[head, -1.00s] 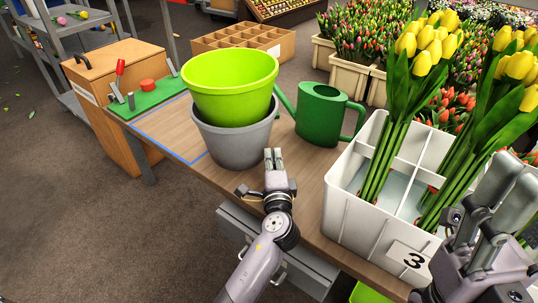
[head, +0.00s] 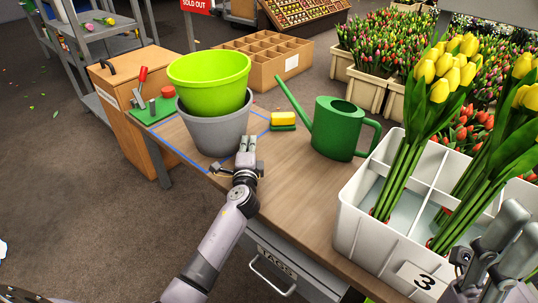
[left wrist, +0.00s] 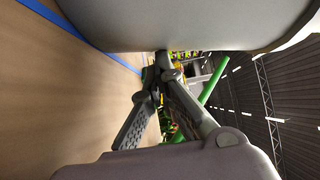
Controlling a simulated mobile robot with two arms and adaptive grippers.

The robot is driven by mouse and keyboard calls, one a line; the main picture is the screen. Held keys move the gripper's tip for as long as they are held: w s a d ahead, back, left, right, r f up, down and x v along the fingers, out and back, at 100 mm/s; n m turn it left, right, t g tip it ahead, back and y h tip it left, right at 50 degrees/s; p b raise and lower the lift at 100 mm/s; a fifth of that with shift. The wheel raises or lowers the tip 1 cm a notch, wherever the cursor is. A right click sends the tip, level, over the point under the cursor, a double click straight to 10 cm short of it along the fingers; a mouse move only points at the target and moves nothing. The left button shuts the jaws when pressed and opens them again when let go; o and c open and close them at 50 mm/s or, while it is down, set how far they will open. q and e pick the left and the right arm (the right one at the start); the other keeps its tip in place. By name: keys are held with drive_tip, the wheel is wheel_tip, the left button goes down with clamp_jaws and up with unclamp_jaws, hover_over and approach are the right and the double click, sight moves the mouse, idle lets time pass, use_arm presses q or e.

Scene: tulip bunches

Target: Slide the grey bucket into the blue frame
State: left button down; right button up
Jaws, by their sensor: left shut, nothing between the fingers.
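The grey bucket (head: 213,132) stands upright on the wooden table with a lime green bucket (head: 208,85) nested in it. The blue frame (head: 178,144) is a thin outline on the tabletop. Its lines show left of the bucket and on its right; the bucket hides part of it, and I cannot tell if the whole base is inside. My left gripper (head: 246,145) is shut and empty at the bucket's right front side, touching or very near it. In the left wrist view the grey bucket (left wrist: 180,22) fills the top, beside the fingers. My right gripper (head: 513,240) is at the lower right, away from the bucket.
A green watering can (head: 337,128) and a yellow sponge (head: 283,118) stand right of the bucket. A green board with tools (head: 155,108) lies to its left. A white divided crate (head: 378,225) with tulips stands at the right. The tabletop before the can is clear.

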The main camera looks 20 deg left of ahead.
use_arm(q)
drive_tip(key=w+a, duration=0.1)
drive_tip(key=a, duration=0.1)
drive_tip(key=w+a, duration=0.1)
drive_tip(key=a, duration=0.2)
drive_tip(key=w+a, duration=0.1)
drive_tip(key=a, duration=0.2)
drive_tip(key=shift+w+a+b, duration=0.15)
drive_tip(key=shift+w+b, duration=0.25)
